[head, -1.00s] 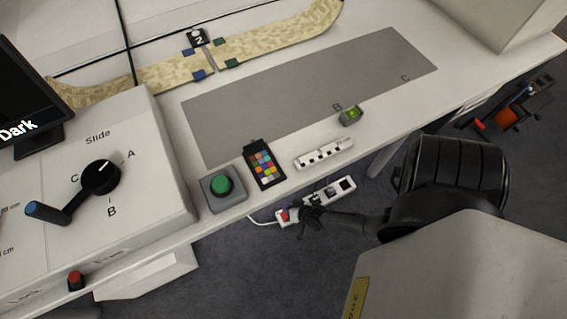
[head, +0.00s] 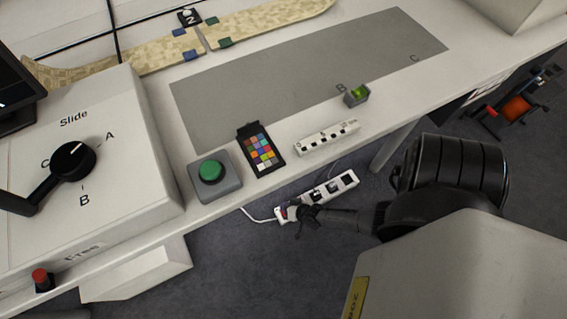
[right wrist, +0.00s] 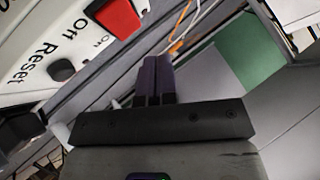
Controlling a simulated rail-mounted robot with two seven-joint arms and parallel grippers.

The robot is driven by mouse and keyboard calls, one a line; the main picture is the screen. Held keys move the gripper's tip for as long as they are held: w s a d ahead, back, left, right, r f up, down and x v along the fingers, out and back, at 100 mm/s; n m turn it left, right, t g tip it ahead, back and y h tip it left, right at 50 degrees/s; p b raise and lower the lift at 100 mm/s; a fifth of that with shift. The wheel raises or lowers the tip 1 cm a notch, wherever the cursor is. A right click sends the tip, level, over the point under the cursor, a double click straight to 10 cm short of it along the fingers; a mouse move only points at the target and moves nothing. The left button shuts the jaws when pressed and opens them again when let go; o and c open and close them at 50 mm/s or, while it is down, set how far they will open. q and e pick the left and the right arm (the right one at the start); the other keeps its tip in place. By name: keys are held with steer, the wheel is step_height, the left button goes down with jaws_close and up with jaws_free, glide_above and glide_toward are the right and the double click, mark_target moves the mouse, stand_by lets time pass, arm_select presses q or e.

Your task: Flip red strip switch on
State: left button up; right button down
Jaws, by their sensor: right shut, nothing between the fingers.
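The white power strip (head: 335,186) is below the front edge of the desk, its white cord running off to the left. Its red switch (head: 283,212) is at the near left end. I cannot tell which way the switch is tilted. My right gripper (head: 296,211) is at the switch end of the strip, partly covering it. Its dark fingers (right wrist: 157,62) are shut and empty, a little below and right of the switch. Contact is not clear. My left gripper is out of view.
The desk above holds a green button box (head: 228,190), a colour chart (head: 272,164), a white socket-like bar (head: 312,144) and a small level (head: 356,101). A large dial box (head: 130,190) stands at left. The desk edge runs just above the strip.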

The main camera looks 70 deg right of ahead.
steer(key=shift+w+d+f, duration=0.15)
steer(key=shift+f, duration=0.4)
stand_by(0.7)
stand_by(0.8)
steer(key=shift+f, duration=0.2)
steer(key=shift+f, duration=0.3)
